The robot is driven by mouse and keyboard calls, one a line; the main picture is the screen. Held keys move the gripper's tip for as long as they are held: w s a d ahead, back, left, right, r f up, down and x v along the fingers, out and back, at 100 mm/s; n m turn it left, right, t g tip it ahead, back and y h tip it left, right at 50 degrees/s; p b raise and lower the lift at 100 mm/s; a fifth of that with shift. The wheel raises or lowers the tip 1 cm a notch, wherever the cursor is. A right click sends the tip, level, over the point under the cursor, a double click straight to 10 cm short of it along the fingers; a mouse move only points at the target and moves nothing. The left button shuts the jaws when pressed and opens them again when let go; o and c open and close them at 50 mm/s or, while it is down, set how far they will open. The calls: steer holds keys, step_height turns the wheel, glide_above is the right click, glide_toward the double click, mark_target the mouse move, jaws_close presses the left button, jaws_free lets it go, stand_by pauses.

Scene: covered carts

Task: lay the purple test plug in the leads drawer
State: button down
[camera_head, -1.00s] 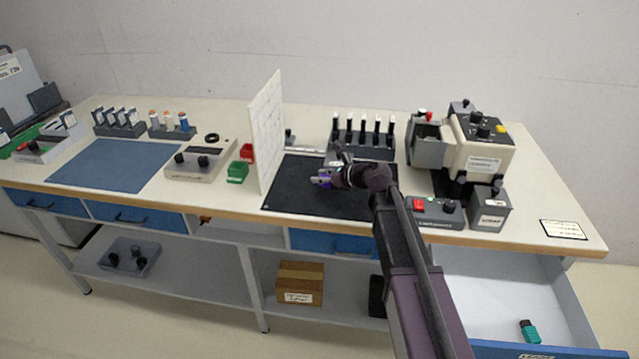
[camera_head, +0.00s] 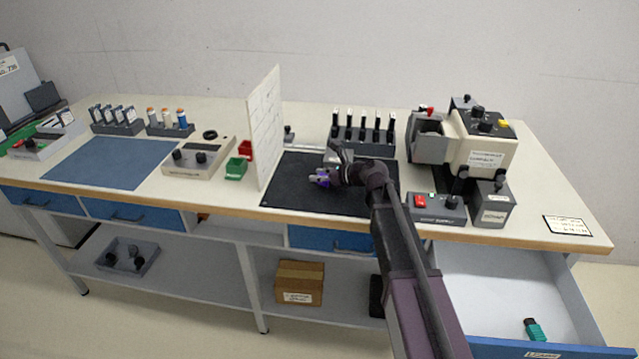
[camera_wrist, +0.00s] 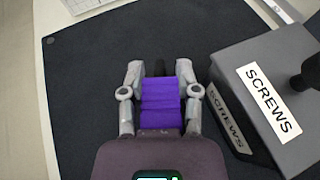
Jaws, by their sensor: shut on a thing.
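My gripper (camera_head: 322,177) is over the black mat (camera_head: 290,196) on the bench. In the wrist view my gripper (camera_wrist: 160,90) is shut on the purple test plug (camera_wrist: 161,104), which sits between the two fingers. An open drawer (camera_head: 480,275) at the lower right has a white inside and a blue front. A teal plug (camera_head: 535,329) lies in it near the front. I cannot read the drawer's label clearly.
A grey box labelled SCREWS (camera_wrist: 275,85) stands close to the right of my gripper. A white upright panel (camera_head: 265,128) stands left of the mat. A red-switched control box (camera_head: 437,209) and a cream machine (camera_head: 480,140) stand right of it. The drawer floor is mostly clear.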

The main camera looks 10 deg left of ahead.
steer(key=shift+f+b, duration=0.3)
steer(key=shift+f, duration=0.3)
steer(key=shift+f, duration=0.15)
steer(key=c, duration=0.6)
jaws_free()
steer(key=shift+r, duration=0.2)
steer(key=shift+d+r, duration=0.1)
steer(key=p+v, duration=0.4)
steer(key=v, duration=0.8)
steer(key=shift+p, duration=0.35)
